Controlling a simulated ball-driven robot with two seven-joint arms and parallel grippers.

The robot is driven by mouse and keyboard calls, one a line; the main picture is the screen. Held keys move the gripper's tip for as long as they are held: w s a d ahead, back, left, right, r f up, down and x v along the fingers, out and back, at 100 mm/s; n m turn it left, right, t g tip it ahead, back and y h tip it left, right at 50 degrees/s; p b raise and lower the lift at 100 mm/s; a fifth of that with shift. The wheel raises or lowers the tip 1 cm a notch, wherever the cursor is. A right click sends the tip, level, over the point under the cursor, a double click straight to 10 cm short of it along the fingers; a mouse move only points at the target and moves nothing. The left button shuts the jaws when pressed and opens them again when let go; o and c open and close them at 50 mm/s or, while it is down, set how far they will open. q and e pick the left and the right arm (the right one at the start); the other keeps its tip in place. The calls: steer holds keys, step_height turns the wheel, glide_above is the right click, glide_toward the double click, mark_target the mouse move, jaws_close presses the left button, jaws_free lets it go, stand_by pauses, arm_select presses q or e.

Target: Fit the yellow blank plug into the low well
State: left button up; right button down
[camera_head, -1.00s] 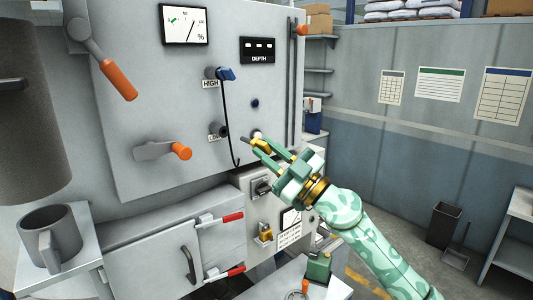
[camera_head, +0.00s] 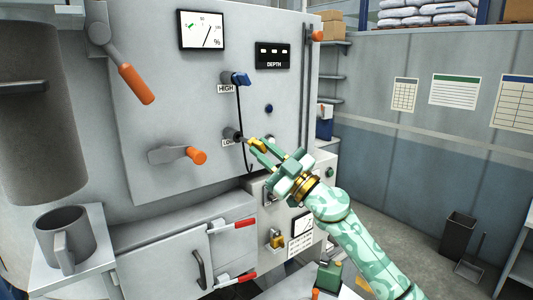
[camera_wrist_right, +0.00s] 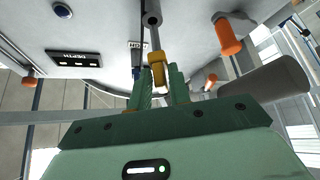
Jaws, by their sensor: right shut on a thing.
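The low well (camera_head: 231,134) is a dark short tube on the grey machine panel, beside a partly covered "LOW" label. My right gripper (camera_head: 260,147) is shut on the yellow blank plug (camera_wrist_right: 157,72). The plug's grey pin points at the well. In the right wrist view the pin runs up to the dark round mouth of the well (camera_wrist_right: 152,17) and looks in line with it. I cannot tell whether the tip is inside or just in front. My left gripper is not in view.
A blue plug (camera_head: 240,78) sits at the high well, its dark cable hanging close by the low well. An orange-handled lever (camera_head: 196,156) is at lower left of the well, another (camera_head: 136,84) at upper left. A grey mug (camera_head: 66,238) stands on a side shelf.

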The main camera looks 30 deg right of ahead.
mark_target(250, 144)
steer(key=shift+s, duration=0.1)
stand_by(0.3)
steer(key=shift+p, duration=0.3)
stand_by(0.5)
steer(key=shift+p, duration=0.5)
stand_by(0.4)
steer(key=shift+w+a+b, duration=0.2)
steer(key=shift+w+b, duration=0.35)
steer(key=shift+w, duration=2.45)
steer(key=c, duration=1.2)
jaws_free()
steer(key=shift+c, duration=0.2)
